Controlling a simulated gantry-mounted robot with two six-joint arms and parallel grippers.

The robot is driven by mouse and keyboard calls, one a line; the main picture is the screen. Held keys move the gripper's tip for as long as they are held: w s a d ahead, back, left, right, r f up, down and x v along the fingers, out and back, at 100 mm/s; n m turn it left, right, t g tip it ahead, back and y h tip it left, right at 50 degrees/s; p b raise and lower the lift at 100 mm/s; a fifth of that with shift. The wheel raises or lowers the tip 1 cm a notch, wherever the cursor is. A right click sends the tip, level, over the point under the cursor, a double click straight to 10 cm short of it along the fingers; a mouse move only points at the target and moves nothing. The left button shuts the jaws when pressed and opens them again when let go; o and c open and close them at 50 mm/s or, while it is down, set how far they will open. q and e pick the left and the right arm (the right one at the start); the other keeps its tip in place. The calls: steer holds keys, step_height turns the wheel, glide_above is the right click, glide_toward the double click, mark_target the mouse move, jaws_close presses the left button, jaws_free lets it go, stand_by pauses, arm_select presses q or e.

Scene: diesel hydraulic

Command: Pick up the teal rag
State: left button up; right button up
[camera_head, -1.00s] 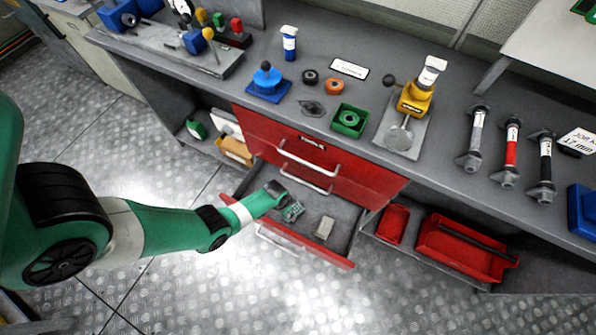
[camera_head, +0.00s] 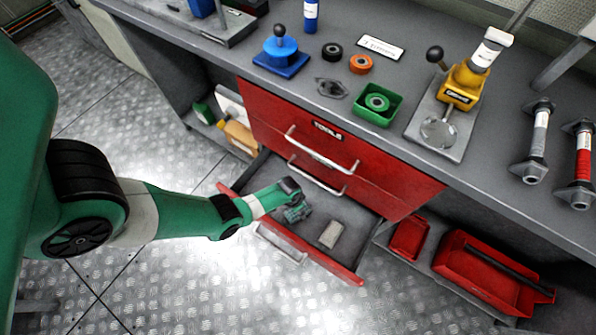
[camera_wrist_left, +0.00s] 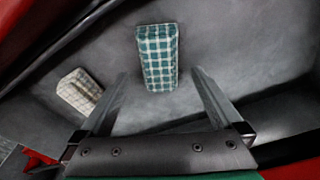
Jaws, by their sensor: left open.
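The teal rag (camera_wrist_left: 157,57) is a folded, teal-and-white checked block lying on the grey floor of the open lower drawer. In the head view the rag (camera_head: 297,213) is partly hidden by my left gripper (camera_head: 290,188), which is inside the drawer above it. In the left wrist view my left gripper (camera_wrist_left: 160,74) is open and empty. Its two fingers point toward the rag, which lies between and beyond their tips; I cannot tell the exact gap. My right gripper is not in view.
A beige checked rag (camera_wrist_left: 80,92) lies in the same drawer, also seen in the head view (camera_head: 331,235). The red drawer front (camera_head: 321,262) is pulled out below a closed red drawer (camera_head: 320,145). The bench top (camera_head: 400,70) overhangs, holding several tools. Red bins stand right.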

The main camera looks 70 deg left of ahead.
arm_select(q)
steer(key=f+b, duration=0.5)
steer(key=shift+w+f, duration=0.2)
steer(key=shift+r, duration=0.15)
steer(key=shift+c, duration=0.2)
